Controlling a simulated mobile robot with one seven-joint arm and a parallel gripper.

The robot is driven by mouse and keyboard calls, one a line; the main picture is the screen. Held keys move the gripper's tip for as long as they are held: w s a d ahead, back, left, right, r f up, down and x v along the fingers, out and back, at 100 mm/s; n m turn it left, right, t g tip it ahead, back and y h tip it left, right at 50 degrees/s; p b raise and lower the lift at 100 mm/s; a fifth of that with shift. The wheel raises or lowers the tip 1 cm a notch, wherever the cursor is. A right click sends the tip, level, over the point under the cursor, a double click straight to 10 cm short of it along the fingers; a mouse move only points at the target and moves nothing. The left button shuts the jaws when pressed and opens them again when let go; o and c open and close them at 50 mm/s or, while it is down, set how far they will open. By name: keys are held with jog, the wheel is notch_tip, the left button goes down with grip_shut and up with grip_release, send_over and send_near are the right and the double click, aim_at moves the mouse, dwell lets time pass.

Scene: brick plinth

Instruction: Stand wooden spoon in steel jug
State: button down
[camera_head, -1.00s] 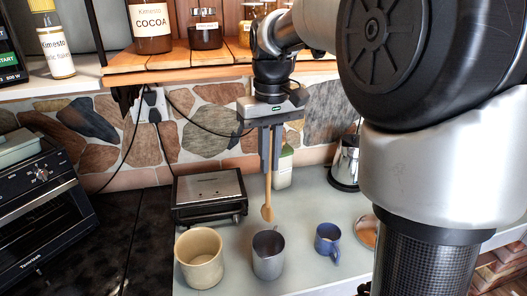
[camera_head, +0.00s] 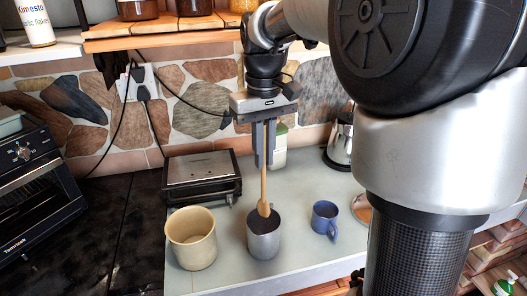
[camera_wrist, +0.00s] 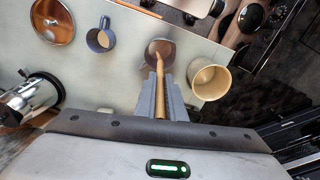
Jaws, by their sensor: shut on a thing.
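The wooden spoon (camera_head: 264,185) hangs upright, bowl end down, from my gripper (camera_head: 264,160). My gripper is shut on the spoon's handle. The steel jug (camera_head: 263,242) stands on the grey worktop below it. In the head view the spoon's bowl overlaps the jug's rim; I cannot tell whether its tip is inside or still above the opening. In the wrist view my gripper (camera_wrist: 161,108) holds the spoon (camera_wrist: 160,88), which points toward the jug (camera_wrist: 152,50). The inside of the jug is mostly hidden.
A cream pot (camera_head: 191,240) stands close left of the jug, a blue mug (camera_head: 324,221) to the right. A black and steel grill (camera_head: 203,177) is behind left. A metal kettle (camera_head: 341,143) and a green-white carton (camera_head: 279,149) stand at the back. A wooden shelf (camera_head: 160,37) is above.

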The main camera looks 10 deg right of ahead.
jog(key=shift+f+b, duration=2.55)
jog(key=shift+f, duration=1.6)
jog(key=c, duration=1.8)
grip_release()
jog(key=shift+o, duration=0.2)
notch_tip(320, 180, up, 17)
jog(key=p, duration=0.2)
jog(key=shift+f+p, duration=0.15)
jog(key=shift+p, duration=0.15)
jog(key=shift+r, duration=0.4)
jog(key=shift+s, duration=0.1)
